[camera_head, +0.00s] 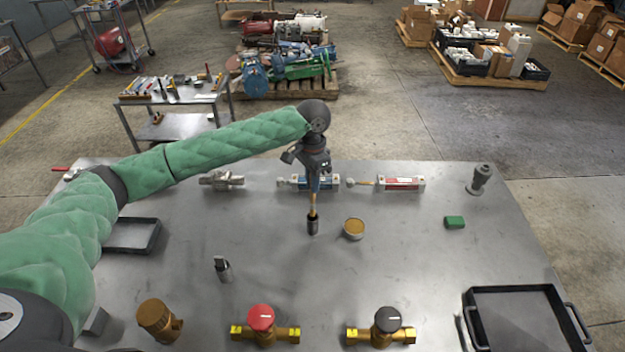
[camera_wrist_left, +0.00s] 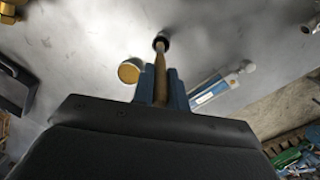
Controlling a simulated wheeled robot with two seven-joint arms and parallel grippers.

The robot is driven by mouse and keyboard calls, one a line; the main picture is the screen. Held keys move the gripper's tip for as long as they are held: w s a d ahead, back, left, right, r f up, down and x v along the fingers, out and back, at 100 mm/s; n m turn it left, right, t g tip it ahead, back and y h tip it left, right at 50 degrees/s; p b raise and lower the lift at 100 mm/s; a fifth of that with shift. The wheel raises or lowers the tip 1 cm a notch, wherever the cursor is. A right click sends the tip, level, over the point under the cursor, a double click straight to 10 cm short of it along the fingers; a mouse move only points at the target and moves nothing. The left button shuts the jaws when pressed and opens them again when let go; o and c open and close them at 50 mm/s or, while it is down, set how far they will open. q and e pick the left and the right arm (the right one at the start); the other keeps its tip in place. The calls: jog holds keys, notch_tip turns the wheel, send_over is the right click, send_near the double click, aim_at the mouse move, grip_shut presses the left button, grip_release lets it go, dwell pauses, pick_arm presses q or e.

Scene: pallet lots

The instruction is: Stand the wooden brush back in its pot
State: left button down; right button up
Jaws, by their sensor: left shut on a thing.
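My left gripper (camera_head: 313,188) points down over the middle of the table, shut on the wooden brush (camera_head: 313,204). The brush is held about upright. In the left wrist view its wooden handle (camera_wrist_left: 160,74) runs out between the blue fingers (camera_wrist_left: 160,92). My right gripper is not in view.
Blue (camera_head: 322,183) and red (camera_head: 400,184) cylinders lie behind. A dark upright object (camera_head: 222,269) stands front left. Brass valves (camera_head: 262,332) line the front edge. Black trays (camera_head: 520,291) (camera_head: 132,234) sit at both sides.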

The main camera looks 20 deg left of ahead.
aim_at(312, 196)
pick_arm(q)
jog(key=shift+f, duration=3.05)
jog(key=c, duration=0.8)
grip_release()
jog(key=shift+c, duration=0.2)
jog(key=shift+r+p, duration=2.9)
jog(key=shift+r, duration=2.65)
